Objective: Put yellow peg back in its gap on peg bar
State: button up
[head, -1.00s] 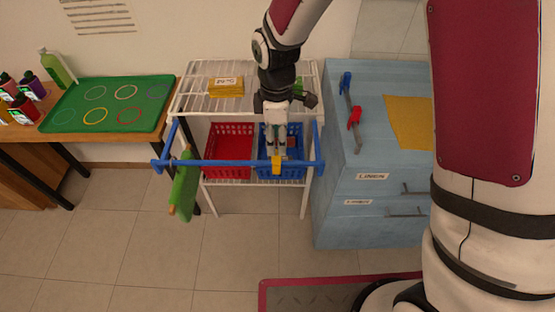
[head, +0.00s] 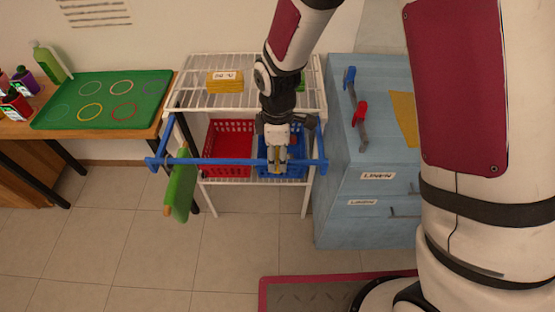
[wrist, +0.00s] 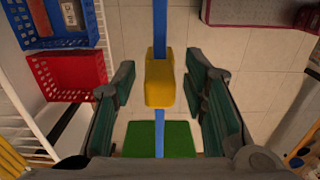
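The yellow peg (wrist: 164,82) sits on the blue rail (head: 220,161) at the front of the white rack. My gripper (head: 278,165) is at the rail's right part. In the wrist view my gripper (wrist: 164,100) is open, its dark green pads on either side of the peg with clear gaps. In the head view my fingers mostly hide the peg. The grey peg bar (head: 353,96) lies on top of the blue cabinet, with a blue peg (head: 349,77) at its far end and a red peg (head: 360,112) nearer, bare bar between them.
A green piece (head: 180,186) hangs at the rail's left. Behind the rail are a red basket (head: 228,140) and a blue basket (head: 265,168). A yellow block (head: 226,87) stands on the rack's top shelf. The blue cabinet (head: 345,220) is at the right, with a yellow cloth (head: 405,118) on top.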

jog(key=c, duration=0.8)
jog(key=shift+o, duration=0.2)
jog(key=shift+r, duration=0.1)
jog(key=shift+r+p, duration=1.45)
jog(key=shift+r, duration=1.9)
jog(key=shift+d, duration=0.1)
